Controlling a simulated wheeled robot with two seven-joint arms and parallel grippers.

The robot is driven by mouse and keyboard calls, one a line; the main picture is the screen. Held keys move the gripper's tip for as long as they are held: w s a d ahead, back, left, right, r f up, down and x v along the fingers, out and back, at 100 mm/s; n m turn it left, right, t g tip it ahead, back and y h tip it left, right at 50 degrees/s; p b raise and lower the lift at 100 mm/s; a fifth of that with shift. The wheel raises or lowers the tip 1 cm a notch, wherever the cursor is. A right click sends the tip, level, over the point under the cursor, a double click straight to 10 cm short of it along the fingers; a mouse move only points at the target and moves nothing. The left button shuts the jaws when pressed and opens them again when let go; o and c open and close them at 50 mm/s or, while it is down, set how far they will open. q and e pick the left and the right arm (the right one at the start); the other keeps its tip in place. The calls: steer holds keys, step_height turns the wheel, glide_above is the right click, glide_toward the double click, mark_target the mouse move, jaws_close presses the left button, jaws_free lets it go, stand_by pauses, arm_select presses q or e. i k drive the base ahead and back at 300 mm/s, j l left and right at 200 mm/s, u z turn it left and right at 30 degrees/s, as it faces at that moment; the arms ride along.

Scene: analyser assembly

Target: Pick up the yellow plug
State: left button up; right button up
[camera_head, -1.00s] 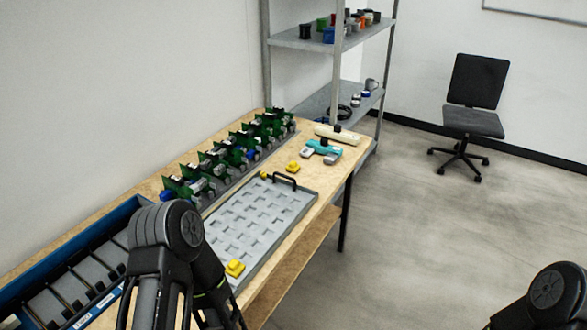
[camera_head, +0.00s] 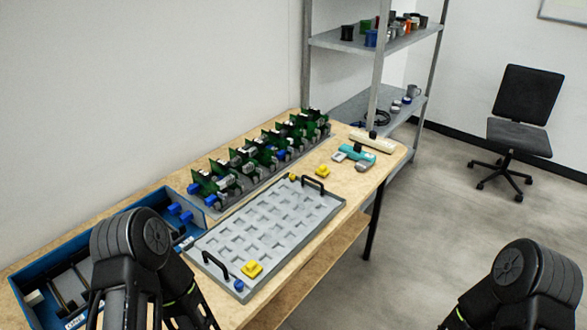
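One yellow plug (camera_head: 252,268) sits on the near right part of the grey tray (camera_head: 211,242). My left arm is at the lower left, in front of the blue bin. My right arm is at the lower right, over the floor and away from the table. The fingertips of both grippers are out of the frame.
Several green circuit boards (camera_head: 270,147) stand in a row behind the tray. A blue bin (camera_head: 22,283) is at the left. A teal tool (camera_head: 356,153) lies at the table's far end, near a metal shelf (camera_head: 345,39). A chair (camera_head: 519,135) stands at the right.

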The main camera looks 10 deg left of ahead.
mark_target(323, 171)
steer(key=i+l+u, duration=0.15)
steer(key=l, duration=0.2)
steer(key=i+l+u, duration=0.1)
steer(key=l, duration=0.25)
steer(key=i+l+u, duration=0.15)
steer(key=l, duration=0.25)
steer(key=i+l+u, duration=0.1)
steer(key=i+l, duration=0.15)
steer(key=l, duration=0.15)
steer(key=i+l+u, duration=0.15)
steer(key=l, duration=0.25)
steer(key=i+l, duration=0.1)
steer(key=l, duration=0.3)
steer(key=i+l, duration=0.15)
steer(key=l, duration=0.25)
steer(key=i+l, duration=0.1)
steer(key=l, duration=0.3)
steer(key=i+l, duration=0.1)
steer(key=l, duration=0.3)
steer(key=i+l, duration=0.1)
steer(key=l, duration=0.3)
steer(key=i+l, duration=0.15)
steer(key=l, duration=0.25)
steer(key=u, duration=0.05)
